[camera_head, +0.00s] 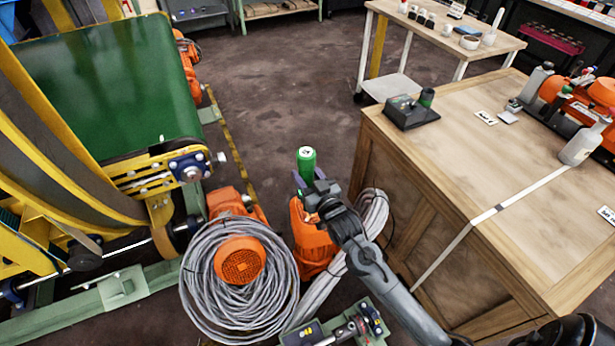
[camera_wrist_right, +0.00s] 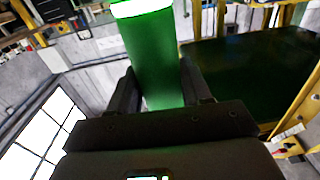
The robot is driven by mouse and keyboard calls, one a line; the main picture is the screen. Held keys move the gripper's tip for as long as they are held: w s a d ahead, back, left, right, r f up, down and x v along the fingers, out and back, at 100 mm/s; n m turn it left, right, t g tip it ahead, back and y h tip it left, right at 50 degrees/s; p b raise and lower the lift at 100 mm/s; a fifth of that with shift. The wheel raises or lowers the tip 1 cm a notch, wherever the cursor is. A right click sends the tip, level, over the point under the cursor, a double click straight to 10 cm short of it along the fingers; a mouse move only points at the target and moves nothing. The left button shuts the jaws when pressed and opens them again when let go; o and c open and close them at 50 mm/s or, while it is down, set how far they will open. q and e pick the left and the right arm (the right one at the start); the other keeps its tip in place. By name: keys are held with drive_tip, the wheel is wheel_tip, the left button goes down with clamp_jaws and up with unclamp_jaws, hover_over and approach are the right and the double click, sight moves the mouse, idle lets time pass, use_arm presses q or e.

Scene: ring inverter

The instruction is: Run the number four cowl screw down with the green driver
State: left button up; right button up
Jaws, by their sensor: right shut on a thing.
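My right gripper (camera_head: 312,186) is shut on the green driver (camera_head: 306,160), which stands roughly upright in its fingers, above an orange machine housing (camera_head: 308,240). In the right wrist view the green driver (camera_wrist_right: 152,55) fills the space between the two dark fingers of my right gripper (camera_wrist_right: 162,85). The driver's tip is hidden below the gripper. An orange round cowl (camera_head: 240,262) sits to the left, ringed by grey cable. I cannot make out any cowl screw or number. My left gripper is not in view.
A coil of grey cable (camera_head: 195,300) surrounds the cowl. A green-belted conveyor (camera_head: 105,85) with a yellow frame stands at left. A wooden bench (camera_head: 480,185) at right carries a black stand (camera_head: 410,112), bottles and orange gear. Dark floor (camera_head: 285,85) is clear behind.

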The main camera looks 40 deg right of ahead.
drive_tip(key=shift+r, duration=0.25)
drive_tip(key=shift+p, duration=0.6)
drive_tip(key=shift+f+b, duration=1.15)
drive_tip(key=shift+f, duration=2.1)
drive_tip(key=shift+r, duration=0.1)
drive_tip(key=shift+f, duration=0.2)
drive_tip(key=shift+f, duration=0.4)
